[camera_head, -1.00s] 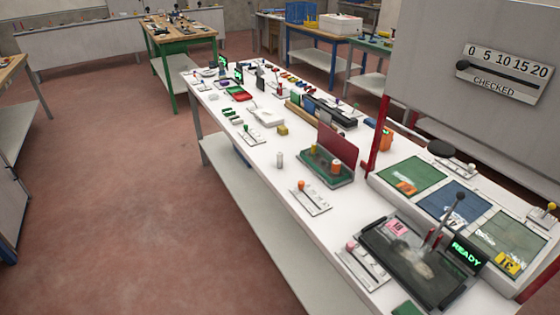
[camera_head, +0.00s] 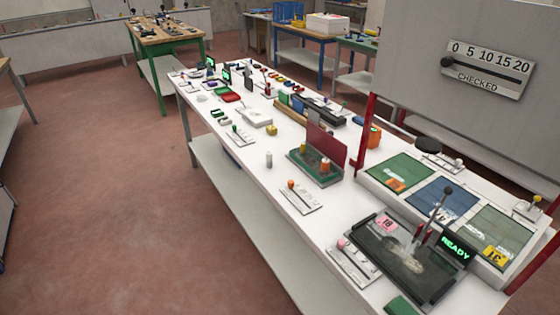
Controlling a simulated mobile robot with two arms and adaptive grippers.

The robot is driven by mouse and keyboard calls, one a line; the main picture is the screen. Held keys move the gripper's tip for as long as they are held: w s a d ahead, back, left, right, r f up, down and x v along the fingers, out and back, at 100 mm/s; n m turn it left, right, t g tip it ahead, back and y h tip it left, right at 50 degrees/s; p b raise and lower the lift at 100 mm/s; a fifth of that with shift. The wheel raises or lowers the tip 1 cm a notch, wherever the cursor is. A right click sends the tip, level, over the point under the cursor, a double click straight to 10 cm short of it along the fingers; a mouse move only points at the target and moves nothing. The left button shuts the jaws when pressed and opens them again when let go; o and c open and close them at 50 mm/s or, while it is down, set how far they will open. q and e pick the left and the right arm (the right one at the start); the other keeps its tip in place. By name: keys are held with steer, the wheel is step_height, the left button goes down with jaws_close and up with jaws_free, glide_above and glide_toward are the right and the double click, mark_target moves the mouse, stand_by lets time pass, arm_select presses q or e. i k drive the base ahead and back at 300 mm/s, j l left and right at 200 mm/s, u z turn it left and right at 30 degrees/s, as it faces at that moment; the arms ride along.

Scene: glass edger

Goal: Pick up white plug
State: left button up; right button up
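A small white cylinder (camera_head: 268,159), which looks like the white plug, stands upright on the white worktable (camera_head: 255,190) near its front edge. Bare table surrounds it, and nothing touches it. A yellow block (camera_head: 271,132) sits a little behind it. Neither of my grippers is in view.
A green tray with a red upright panel (camera_head: 327,142) stands right of the cylinder. A white slider plate with an orange knob (camera_head: 300,196) lies nearer. A dark machine bed with a lever and READY display (camera_head: 455,247) is at front right. Open floor (camera_head: 130,200) lies left.

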mark_target(268, 154)
steer(key=i+j+z, duration=0.1)
steer(key=z, duration=0.35)
steer(key=j+z, duration=0.1)
steer(key=z, duration=0.3)
steer(key=i+j+z, duration=0.1)
steer(key=z, duration=0.35)
steer(key=j+z, duration=0.15)
steer(key=z, duration=0.3)
steer(key=j+z, duration=0.2)
steer(key=j, duration=0.25)
steer(key=j+z, duration=0.15)
steer(key=j, duration=0.25)
steer(key=k+j+z, duration=0.2)
steer(key=j, duration=0.25)
steer(key=j+z, duration=0.2)
steer(key=j, duration=0.25)
steer(key=k+j+z, duration=0.15)
steer(key=j, duration=0.25)
steer(key=j+z, duration=0.2)
steer(key=j, duration=0.2)
steer(key=k+j+z, duration=0.2)
steer(key=k+j, duration=0.05)
steer(key=j, duration=0.1)
